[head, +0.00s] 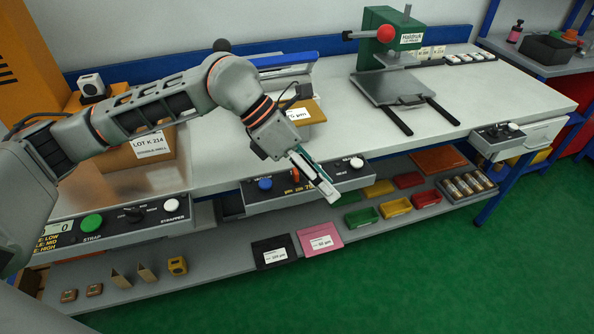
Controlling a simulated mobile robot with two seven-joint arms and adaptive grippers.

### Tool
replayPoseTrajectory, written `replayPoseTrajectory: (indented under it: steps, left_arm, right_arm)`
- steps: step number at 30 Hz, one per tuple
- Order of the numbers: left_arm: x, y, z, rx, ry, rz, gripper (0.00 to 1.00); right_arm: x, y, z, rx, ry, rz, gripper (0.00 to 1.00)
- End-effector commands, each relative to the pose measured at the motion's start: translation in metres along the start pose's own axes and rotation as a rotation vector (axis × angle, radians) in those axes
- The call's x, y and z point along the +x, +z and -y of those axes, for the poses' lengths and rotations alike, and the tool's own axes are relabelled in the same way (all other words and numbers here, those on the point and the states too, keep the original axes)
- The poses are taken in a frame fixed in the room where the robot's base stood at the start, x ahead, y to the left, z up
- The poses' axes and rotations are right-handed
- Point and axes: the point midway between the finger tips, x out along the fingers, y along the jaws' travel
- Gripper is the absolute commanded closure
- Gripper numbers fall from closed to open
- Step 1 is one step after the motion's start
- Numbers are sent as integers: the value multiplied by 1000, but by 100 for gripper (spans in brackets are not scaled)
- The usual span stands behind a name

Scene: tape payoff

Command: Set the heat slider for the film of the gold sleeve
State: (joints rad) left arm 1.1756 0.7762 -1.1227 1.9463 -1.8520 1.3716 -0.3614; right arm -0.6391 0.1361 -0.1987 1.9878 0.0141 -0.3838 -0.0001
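The gold sleeve (312,112) lies on the bench behind my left gripper, with a white label ending in "µm"; its number is partly hidden. My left gripper (333,198) points down in front of this panel. Its fingers look close together, with nothing seen between them. It covers the panel's middle, so the heat slider and its setting cannot be made out. My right gripper is not in view.
A strapper panel (110,229) is at left, below a "LOT K 214" carton (150,150). A green press (385,50) stands at the back.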

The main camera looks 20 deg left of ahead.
Motion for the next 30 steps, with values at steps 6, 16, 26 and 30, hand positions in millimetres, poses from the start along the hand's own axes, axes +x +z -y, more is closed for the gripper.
replayPoseTrajectory:
  steps: [6,16,26,30]
  left_arm:
    - [-54,-31,-74,45,288,-167,65]
    - [-70,-42,-101,46,392,-224,65]
    - [-25,-52,-119,46,389,-221,65]
    - [-13,-54,-124,45,390,-221,65]
  right_arm:
    - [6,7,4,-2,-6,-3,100]
    - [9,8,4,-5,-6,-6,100]
    - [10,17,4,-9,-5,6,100]
    - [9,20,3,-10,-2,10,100]
